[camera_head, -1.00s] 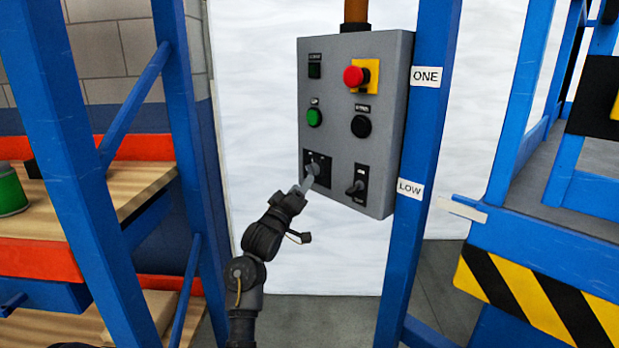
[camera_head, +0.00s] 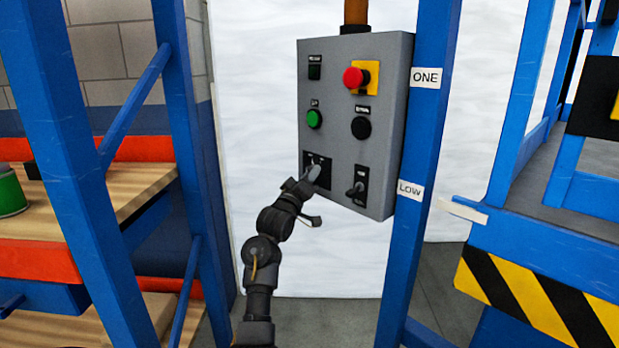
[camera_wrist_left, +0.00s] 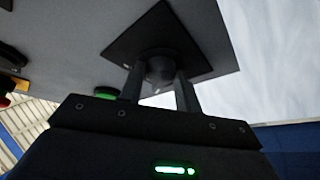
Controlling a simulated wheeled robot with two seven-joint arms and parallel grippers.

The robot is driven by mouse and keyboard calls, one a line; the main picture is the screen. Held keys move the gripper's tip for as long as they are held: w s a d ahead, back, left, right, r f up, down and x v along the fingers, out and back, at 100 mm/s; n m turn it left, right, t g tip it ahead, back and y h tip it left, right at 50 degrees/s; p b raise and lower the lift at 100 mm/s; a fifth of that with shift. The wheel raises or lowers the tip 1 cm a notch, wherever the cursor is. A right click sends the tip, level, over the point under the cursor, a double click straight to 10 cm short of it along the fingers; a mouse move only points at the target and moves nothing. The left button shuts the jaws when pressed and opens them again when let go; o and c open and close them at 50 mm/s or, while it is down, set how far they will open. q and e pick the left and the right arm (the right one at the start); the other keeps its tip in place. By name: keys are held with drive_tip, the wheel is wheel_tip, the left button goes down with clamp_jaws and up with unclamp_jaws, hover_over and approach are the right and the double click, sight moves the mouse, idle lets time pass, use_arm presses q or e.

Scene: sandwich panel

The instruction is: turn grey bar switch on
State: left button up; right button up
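The grey control panel (camera_head: 338,165) hangs in the middle of the head view. The grey bar switch sits on the black square plate (camera_head: 325,182) at its lower left; my left gripper (camera_head: 314,173) largely covers it there. In the left wrist view a dark round knob (camera_wrist_left: 160,67) on the black plate (camera_wrist_left: 205,40) lies between the fingertips of my left gripper (camera_wrist_left: 160,88). The fingers are apart, one on each side of the knob; firm contact cannot be made out. The bar's exact angle is hidden. My right gripper is out of view.
A small black lever switch (camera_head: 356,189) is just right of the plate. Above are a green button (camera_head: 314,118), a black button (camera_head: 361,127) and a red mushroom button (camera_head: 355,78). Blue posts (camera_head: 415,160) stand close on the right, blue shelving (camera_head: 185,130) on the left.

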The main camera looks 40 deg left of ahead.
use_arm(q)
drive_tip(key=shift+c, duration=1.1)
drive_tip(key=shift+f+m, duration=0.1)
drive_tip(key=shift+m, duration=0.3)
drive_tip(key=shift+a+m+t+h+b, duration=0.25)
drive_tip(key=shift+m+h, duration=1.5)
drive_tip(key=shift+m, duration=1.2)
drive_tip(key=shift+a+m+t+h+b, duration=0.15)
drive_tip(key=shift+m+t+h+b, duration=0.2)
drive_tip(key=shift+m+h, duration=1.95)
drive_tip(key=shift+a+m+t+h+b, duration=0.25)
drive_tip(key=shift+m+h, duration=0.9)
drive_tip(key=shift+m, duration=2.4)
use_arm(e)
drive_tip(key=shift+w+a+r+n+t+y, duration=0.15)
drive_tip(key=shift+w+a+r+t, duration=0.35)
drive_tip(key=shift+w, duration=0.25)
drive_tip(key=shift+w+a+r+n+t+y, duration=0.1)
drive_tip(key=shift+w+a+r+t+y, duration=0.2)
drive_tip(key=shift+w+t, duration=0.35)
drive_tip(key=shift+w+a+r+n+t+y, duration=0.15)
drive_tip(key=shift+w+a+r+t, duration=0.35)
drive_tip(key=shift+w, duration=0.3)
